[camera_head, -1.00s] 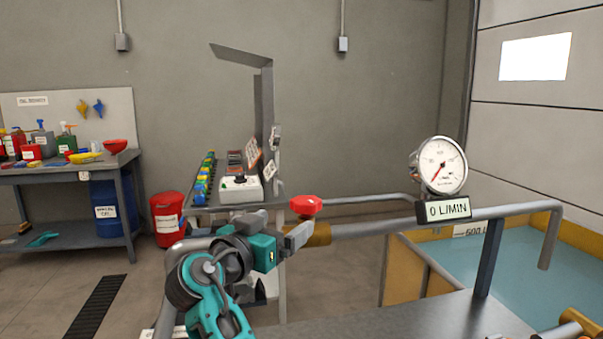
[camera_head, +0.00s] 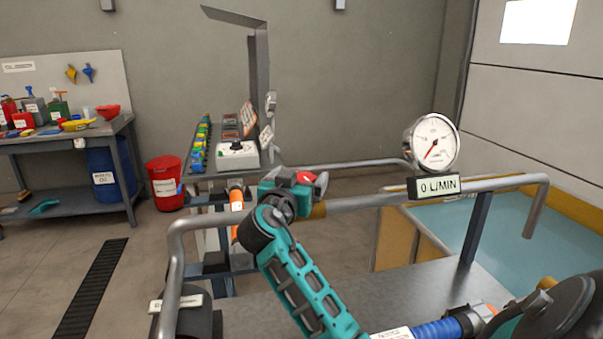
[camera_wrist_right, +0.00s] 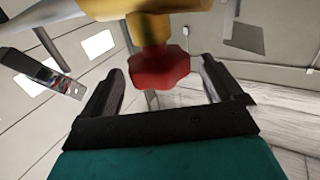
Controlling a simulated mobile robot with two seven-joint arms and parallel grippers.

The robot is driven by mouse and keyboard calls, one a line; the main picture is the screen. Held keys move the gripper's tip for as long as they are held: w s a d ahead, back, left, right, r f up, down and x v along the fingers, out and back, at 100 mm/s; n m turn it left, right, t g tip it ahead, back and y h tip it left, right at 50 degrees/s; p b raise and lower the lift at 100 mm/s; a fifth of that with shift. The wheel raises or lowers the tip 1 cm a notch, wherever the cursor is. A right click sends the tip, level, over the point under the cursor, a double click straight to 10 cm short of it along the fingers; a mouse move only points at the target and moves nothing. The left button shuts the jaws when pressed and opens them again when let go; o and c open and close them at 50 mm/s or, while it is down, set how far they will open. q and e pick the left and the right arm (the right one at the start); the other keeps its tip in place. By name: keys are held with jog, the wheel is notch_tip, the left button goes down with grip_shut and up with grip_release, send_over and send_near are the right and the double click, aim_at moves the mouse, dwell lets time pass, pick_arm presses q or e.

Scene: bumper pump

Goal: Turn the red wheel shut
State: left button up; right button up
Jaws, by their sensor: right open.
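The red wheel (camera_head: 320,184) is on the brass valve (camera_head: 318,210) in the grey pipe, partly hidden in the head view by my right gripper (camera_head: 300,184). In the right wrist view, the red wheel (camera_wrist_right: 160,68) is between the two dark fingers of my right gripper (camera_wrist_right: 163,85). The fingers are spread, with gaps showing on both sides of the wheel. The brass valve body (camera_wrist_right: 152,28) shows behind the wheel. My left gripper is not in view.
A round gauge (camera_head: 432,143) and a display reading 0 L/MIN (camera_head: 433,186) are on the pipe to the right. A control panel (camera_head: 237,155) stands behind the gripper.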

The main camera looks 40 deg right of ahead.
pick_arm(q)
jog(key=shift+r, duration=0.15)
pick_arm(e)
jog(key=shift+x, duration=0.9)
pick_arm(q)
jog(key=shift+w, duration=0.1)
pick_arm(e)
jog(key=c, duration=1)
jog(key=shift+o, duration=0.2)
jog(key=m+g+b, duration=0.1)
jog(key=b, duration=0.1)
jog(key=m+g+h+b, duration=0.1)
jog(key=g+b, duration=0.1)
jog(key=shift+f+m+h+b, duration=0.2)
jog(key=shift+m+h+b, duration=0.1)
jog(key=shift+b, duration=0.1)
jog(key=shift+g, duration=0.5)
jog(key=shift+r+m+b, duration=0.15)
jog(key=shift+m+b, duration=0.15)
jog(key=shift+r+g, duration=0.1)
jog(key=shift+g, duration=0.2)
jog(key=o, duration=0.7)
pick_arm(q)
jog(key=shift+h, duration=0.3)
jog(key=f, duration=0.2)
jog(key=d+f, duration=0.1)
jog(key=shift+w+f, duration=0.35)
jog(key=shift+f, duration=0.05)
pick_arm(e)
jog(key=shift+o, duration=1.3)
